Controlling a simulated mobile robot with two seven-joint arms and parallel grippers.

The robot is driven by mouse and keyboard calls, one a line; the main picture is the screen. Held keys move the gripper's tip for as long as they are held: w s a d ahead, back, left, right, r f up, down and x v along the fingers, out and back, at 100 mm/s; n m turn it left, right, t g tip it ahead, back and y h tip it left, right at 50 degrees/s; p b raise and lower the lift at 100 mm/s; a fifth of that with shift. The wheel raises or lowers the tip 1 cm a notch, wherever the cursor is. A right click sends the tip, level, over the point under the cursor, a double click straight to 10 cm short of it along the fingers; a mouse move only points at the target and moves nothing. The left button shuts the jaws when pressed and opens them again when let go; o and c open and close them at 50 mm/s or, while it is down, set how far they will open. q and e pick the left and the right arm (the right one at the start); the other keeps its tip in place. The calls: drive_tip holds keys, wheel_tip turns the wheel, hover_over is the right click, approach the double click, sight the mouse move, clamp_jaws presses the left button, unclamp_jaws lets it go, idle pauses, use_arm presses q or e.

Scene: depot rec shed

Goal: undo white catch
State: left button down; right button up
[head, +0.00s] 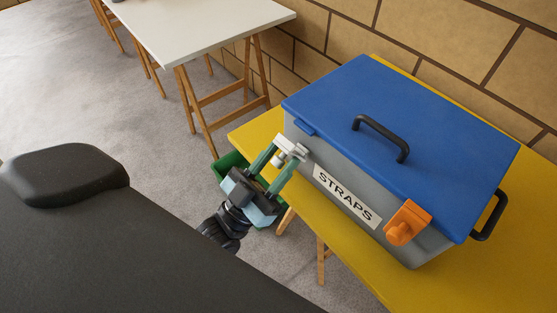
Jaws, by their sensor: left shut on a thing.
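The grey box (305,147) with a closed blue lid (420,115) and a STRAPS label (346,195) stands on the yellow table (372,270). The white catch (291,146) is at the left of the box's front. My left gripper (289,152) is shut on the white catch, its green fingers reaching up from below. The fingers partly hide the catch, and I cannot tell whether it is still hooked to the lid. An orange catch (408,222) is at the right of the front, against the lid's edge. My right gripper is not in view.
The lid has a black handle (382,136) on top, and a black side handle (490,216) is at the right. A green bin (228,164) is behind my left gripper. A white trestle table (205,25) stands farther back. A block wall (440,45) rises behind the box.

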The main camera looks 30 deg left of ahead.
sight(276, 166)
use_arm(q)
drive_tip(key=c, duration=1.2)
unclamp_jaws()
drive_tip(key=shift+c, duration=0.2)
drive_tip(key=b+v, duration=0.1)
drive_tip(key=v, duration=0.6)
drive_tip(key=shift+s+f, duration=0.25)
drive_tip(key=shift+s, duration=0.05)
drive_tip(key=shift+a, duration=0.1)
drive_tip(key=shift+c, duration=0.4)
